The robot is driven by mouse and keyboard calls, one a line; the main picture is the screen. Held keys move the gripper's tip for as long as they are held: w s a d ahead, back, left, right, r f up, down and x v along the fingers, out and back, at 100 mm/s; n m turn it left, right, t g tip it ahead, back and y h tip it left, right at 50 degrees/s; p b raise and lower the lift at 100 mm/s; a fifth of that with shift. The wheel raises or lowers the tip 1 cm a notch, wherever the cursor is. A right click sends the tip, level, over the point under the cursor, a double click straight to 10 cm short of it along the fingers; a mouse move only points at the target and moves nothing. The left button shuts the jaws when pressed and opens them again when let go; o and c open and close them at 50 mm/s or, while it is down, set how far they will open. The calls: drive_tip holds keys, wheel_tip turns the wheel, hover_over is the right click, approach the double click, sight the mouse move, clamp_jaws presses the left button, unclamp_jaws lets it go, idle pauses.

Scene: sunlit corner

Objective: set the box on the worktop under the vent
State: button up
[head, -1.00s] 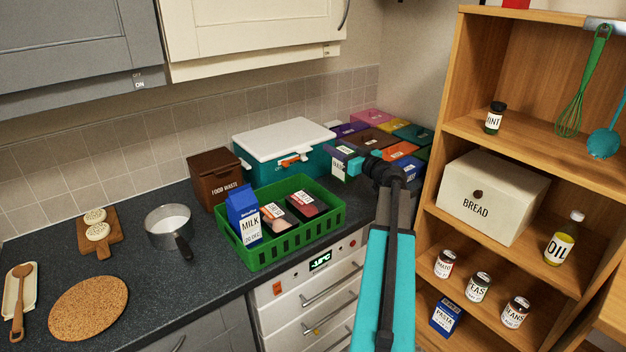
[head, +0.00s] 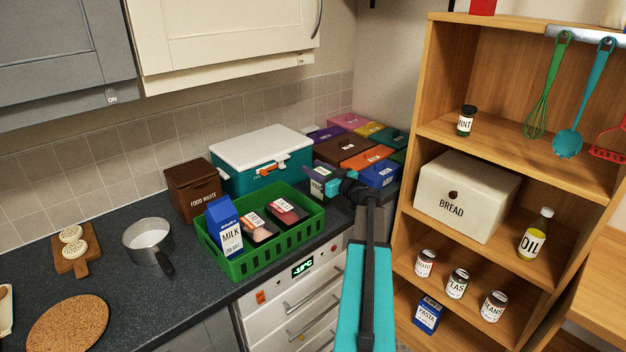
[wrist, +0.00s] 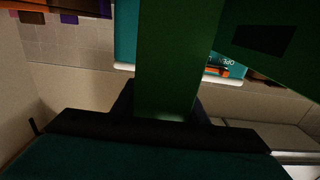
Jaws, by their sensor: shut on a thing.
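My gripper (head: 321,177) is shut on a small green box (head: 318,186) with a white label. It holds the box at the right end of the worktop (head: 104,288), beside the teal cool box. In the wrist view the green box (wrist: 178,60) fills the middle, close up between my dark fingers. I cannot tell whether the box touches anything below it. My arm and fingers hide part of it in the head view. I cannot make out a vent in either view.
A green crate (head: 250,268) with a milk carton (head: 224,227) and packets stands left of my gripper. A white-lidded cool box (head: 262,155) and several coloured bins (head: 351,149) stand behind. A shelf unit (head: 480,142) stands right. The worktop between pan (head: 147,240) and crate is clear.

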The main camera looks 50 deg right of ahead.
wheel_tip(320, 180, down, 4)
drive_tip(key=shift+r+p, duration=0.2)
drive_tip(key=shift+p, duration=0.4)
drive_tip(key=shift+f+b, duration=0.15)
drive_tip(key=shift+b, duration=0.15)
drive_tip(key=o, duration=1.2)
drive_tip(key=shift+r+p, duration=0.2)
drive_tip(key=shift+p, duration=0.15)
